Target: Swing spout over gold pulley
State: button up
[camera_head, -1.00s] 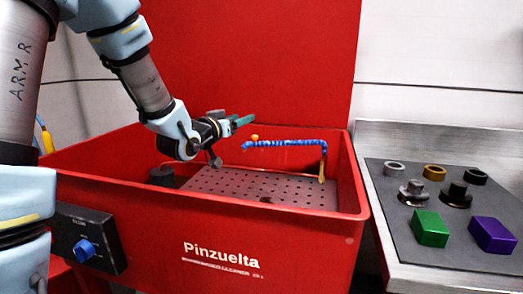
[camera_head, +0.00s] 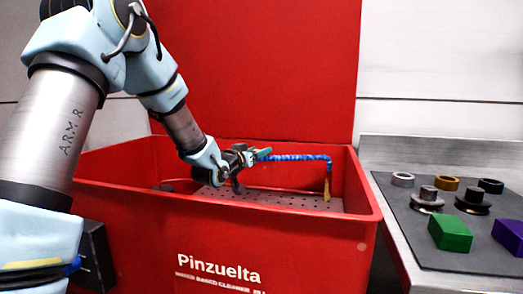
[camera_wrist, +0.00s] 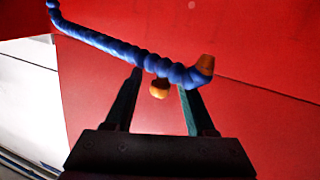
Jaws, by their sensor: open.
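The spout is a blue segmented hose (camera_head: 300,157) with an orange tip, inside the red washer basin; it also shows in the wrist view (camera_wrist: 120,47), with its orange nozzle (camera_wrist: 206,64) at the right end. In the head view its far end bends down to a tan stem (camera_head: 327,188). My gripper (camera_head: 262,154) is at the hose's left end. In the wrist view my gripper (camera_wrist: 160,98) is open, its two green fingers pointing at the hose, with an orange knob (camera_wrist: 159,88) between them. A gold ring-like part (camera_head: 447,184), perhaps the gold pulley, lies on the mat at right.
The red basin (camera_head: 225,222) has high walls around a perforated grey tray (camera_head: 285,200). On the right, a dark mat (camera_head: 440,240) on a metal table holds rings, dark pulleys, a green block (camera_head: 450,233) and a purple block (camera_head: 508,235).

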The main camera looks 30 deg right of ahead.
jog(key=shift+x, duration=1.15)
grip_shut()
dwell(0.6)
